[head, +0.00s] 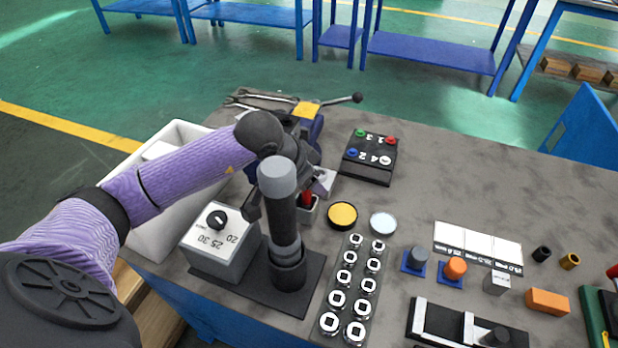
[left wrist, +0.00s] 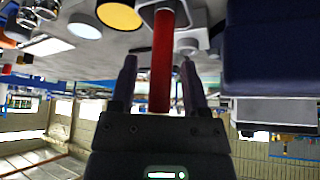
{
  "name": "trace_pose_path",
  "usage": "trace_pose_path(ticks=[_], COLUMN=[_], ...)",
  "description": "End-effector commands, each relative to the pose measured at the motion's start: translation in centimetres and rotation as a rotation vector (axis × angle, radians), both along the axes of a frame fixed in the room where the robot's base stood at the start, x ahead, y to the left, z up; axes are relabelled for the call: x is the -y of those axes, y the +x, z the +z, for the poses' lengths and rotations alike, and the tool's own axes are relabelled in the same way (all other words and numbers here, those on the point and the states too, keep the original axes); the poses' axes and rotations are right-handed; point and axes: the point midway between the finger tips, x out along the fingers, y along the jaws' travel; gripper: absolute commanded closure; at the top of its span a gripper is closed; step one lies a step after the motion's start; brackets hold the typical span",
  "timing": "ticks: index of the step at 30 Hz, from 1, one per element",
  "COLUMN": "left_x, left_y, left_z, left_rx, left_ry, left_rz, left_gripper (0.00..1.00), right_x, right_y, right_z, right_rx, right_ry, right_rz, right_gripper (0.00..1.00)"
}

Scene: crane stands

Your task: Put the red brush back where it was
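The red brush (head: 307,199) stands upright in a small grey holder (head: 311,215) on the bench, partly hidden behind the dark column of a stand. In the left wrist view its red handle (left wrist: 161,62) runs between the fingers of my left gripper (left wrist: 160,75), and its far end goes into the holder (left wrist: 146,12). The fingers are apart, with a gap visible on both sides of the handle. In the head view my left gripper (head: 309,188) is at the brush, mostly hidden by my arm and the column. My right gripper is not in view.
The stand column (head: 284,225) and a dial box (head: 222,245) are close in front of the gripper. A yellow disc (head: 342,215), a pale disc (head: 383,222) and a button box (head: 369,157) lie to the right. A white bin (head: 180,132) is left. The bench's back right is clear.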

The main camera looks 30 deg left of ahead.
Motion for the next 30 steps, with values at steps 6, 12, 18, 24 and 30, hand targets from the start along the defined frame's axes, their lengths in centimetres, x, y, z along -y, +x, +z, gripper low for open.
trace_pose_path(ticks=[6,12,18,24,30], left_x=[0.0,-0.8,-1.5,-1.7,-1.7], left_y=[-0.1,-2.2,-4.6,-5.7,-5.8], left_z=[0.8,4.9,9.0,10.7,10.7], left_rx=[0.002,0.004,0.001,0.001,0.000], left_ry=[0.000,0.006,0.006,0.003,-0.001], left_rz=[0.001,0.000,-0.001,-0.001,-0.001], left_gripper=[0.41,0.41,0.41,0.41,0.41], right_x=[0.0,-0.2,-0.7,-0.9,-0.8], right_y=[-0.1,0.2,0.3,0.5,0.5], right_z=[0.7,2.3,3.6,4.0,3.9], right_rx=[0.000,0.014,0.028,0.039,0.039], right_ry=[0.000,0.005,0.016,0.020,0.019], right_rz=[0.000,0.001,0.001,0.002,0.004], right_gripper=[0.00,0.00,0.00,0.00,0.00])
